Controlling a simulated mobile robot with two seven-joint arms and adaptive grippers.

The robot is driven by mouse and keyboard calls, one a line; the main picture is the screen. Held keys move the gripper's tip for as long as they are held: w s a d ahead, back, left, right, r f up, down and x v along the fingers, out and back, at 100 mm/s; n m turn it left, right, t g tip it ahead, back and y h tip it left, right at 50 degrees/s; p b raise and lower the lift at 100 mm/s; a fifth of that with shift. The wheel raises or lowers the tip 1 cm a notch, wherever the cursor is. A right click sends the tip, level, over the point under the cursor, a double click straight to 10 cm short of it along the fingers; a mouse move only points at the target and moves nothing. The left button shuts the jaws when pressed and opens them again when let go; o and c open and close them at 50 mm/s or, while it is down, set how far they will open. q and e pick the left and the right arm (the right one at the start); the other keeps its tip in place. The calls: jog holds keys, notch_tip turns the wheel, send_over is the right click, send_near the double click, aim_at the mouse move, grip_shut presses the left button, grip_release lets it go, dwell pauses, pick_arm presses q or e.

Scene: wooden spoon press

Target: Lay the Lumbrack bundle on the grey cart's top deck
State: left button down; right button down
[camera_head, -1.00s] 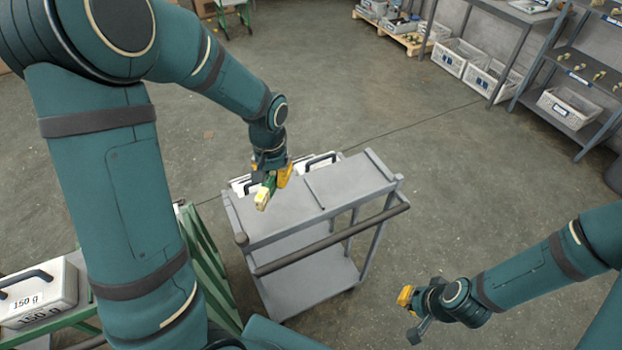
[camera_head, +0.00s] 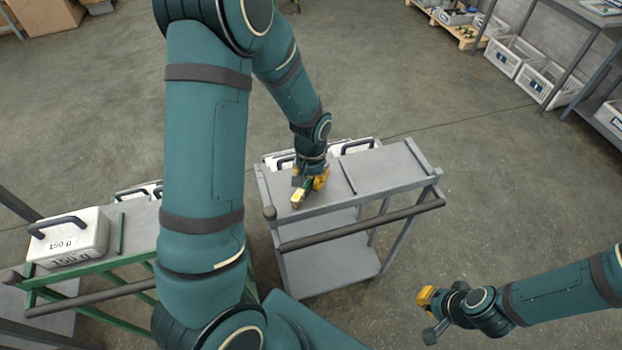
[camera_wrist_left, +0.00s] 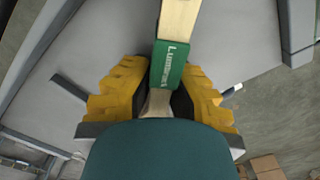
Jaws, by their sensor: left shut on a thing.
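My left gripper (camera_head: 312,184) is shut on the Lumbrack bundle (camera_head: 299,196), over the left part of the grey cart's top deck (camera_head: 388,171). In the left wrist view the bundle is pale wood with a green lettered band (camera_wrist_left: 171,62). The yellow fingers of the left gripper (camera_wrist_left: 163,88) stand on both sides of it. The bundle's pale end points toward the cart's front edge. It is close to the deck, but I cannot tell whether it touches. My right gripper (camera_head: 429,305) is at the lower right, away from the cart; its opening is unclear.
White cases with dark handles (camera_head: 356,147) show at the cart's far side. A dark push bar (camera_head: 365,224) runs along its front. A green-framed cart (camera_head: 120,282) with a white 150 g case (camera_head: 72,240) stands at left. The deck's right part is clear.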

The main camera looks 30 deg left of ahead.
pick_arm(q)
jog(key=shift+f, duration=0.1)
jog(key=c, duration=1.1)
grip_release()
jog(key=shift+r, duration=0.3)
notch_tip(320, 180, up, 12)
jog(key=shift+f+p, duration=0.1)
jog(key=shift+p, duration=0.9)
jog(key=shift+s, duration=0.1)
